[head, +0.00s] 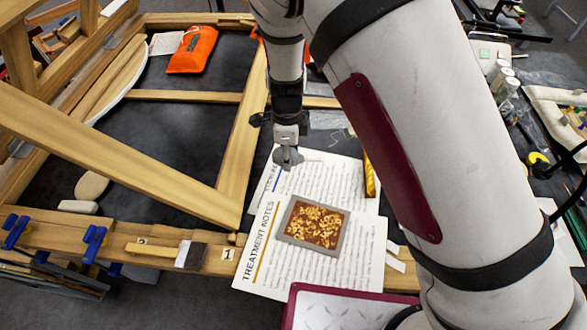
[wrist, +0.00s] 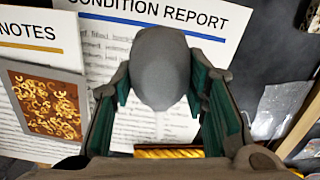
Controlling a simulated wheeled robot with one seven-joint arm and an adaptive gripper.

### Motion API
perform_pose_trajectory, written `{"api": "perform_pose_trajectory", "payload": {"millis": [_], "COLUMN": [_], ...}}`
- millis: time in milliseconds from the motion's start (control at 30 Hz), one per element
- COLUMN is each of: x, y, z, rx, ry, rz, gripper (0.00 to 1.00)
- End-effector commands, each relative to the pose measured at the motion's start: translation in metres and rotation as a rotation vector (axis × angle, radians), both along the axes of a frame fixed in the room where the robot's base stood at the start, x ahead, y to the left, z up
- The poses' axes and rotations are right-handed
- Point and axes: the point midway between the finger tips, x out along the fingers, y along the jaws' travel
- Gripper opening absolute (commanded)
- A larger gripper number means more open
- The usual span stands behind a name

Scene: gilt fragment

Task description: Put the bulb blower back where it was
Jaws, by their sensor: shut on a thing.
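The bulb blower is a dark grey rounded bulb (wrist: 160,68). My gripper (wrist: 160,88) is shut on it, with a green-lined finger on each side. In the head view my gripper (head: 287,140) points down and the grey bulb (head: 288,157) shows at its tip, over the upper part of the paper sheets. I cannot tell whether the bulb touches the paper. The bulb's lower parts are hidden in the wrist view.
Below the bulb lie the treatment notes (head: 262,270) and a condition report (wrist: 105,45). A wooden frame (head: 237,165) stands left. An orange pouch (head: 193,50) lies farther back.

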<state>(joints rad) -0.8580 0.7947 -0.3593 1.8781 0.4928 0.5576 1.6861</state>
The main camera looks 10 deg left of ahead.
Motion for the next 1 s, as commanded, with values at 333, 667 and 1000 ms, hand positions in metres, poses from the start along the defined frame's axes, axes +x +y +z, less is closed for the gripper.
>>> {"api": "perform_pose_trajectory", "payload": {"millis": [333, 667, 1000], "x": [0.0, 0.0, 0.0], "y": [0.0, 0.0, 0.0], "z": [-0.033, -0.06, -0.063], "rx": [0.001, 0.001, 0.001], "ry": [0.001, -0.001, 0.0], "rz": [-0.001, 0.0, -0.001], "gripper": [0.08, 0.08, 0.59]}}
